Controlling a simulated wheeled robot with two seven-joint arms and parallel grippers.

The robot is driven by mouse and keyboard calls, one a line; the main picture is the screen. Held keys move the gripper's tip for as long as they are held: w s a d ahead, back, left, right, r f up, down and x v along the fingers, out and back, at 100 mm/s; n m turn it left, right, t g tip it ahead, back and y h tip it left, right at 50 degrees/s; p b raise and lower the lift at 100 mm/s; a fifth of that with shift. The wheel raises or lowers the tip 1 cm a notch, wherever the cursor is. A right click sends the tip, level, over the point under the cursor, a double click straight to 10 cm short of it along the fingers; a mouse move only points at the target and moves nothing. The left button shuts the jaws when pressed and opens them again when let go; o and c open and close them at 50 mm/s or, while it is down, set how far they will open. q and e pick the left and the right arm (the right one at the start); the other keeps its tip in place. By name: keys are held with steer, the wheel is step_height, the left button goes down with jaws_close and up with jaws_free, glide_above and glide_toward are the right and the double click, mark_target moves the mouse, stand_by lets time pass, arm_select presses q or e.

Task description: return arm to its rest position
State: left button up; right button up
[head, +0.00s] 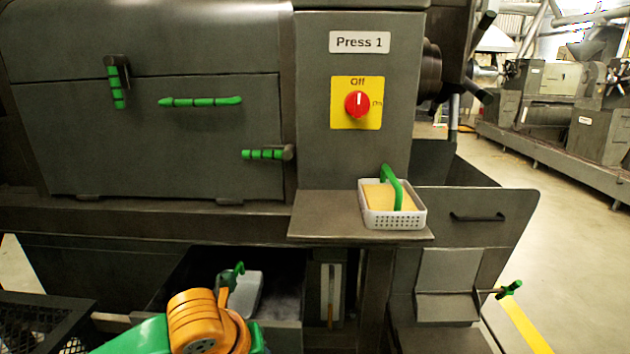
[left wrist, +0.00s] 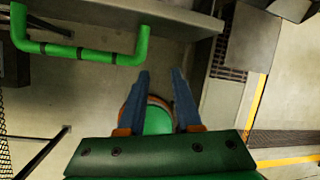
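My left arm (head: 205,322), green and orange, enters the head view at the bottom left, in front of the open bin under the press. Its gripper cannot be made out there. In the left wrist view my left gripper (left wrist: 160,80) has two dark blue fingers standing apart, with nothing held between them. A rounded green and orange part shows behind and between the fingers, with grey floor around it. My right arm and gripper are in neither view.
The press (head: 150,120) has green handles and a red switch (head: 357,104) pointing to Off. A white container (head: 247,294) is in the lower bin. Floor is clear at right.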

arm_select(q)
steer(key=s+d+f+n+h, duration=0.3)
steer(key=s+d+f+n, duration=0.4)
steer(key=n, duration=0.5)
steer(key=s+a+f+n+y+p, duration=0.1)
steer(key=s+a+f+n+y, duration=0.1)
steer(key=s+a+f+n, duration=0.6)
steer(key=s+a+f+n+y, duration=0.25)
steer(key=a+n, duration=0.35)
steer(key=n, duration=0.5)
steer(key=s+f+g+p, duration=0.25)
steer(key=f+p, duration=0.25)
steer(key=f, duration=0.5)
steer(key=s+a+f+p, duration=0.2)
steer(key=s+f+p, duration=0.2)
steer(key=s, duration=0.8)
steer(key=shift+s+a+f+g, duration=0.2)
steer(key=shift+s+f+g, duration=0.15)
steer(key=shift+f, duration=0.55)
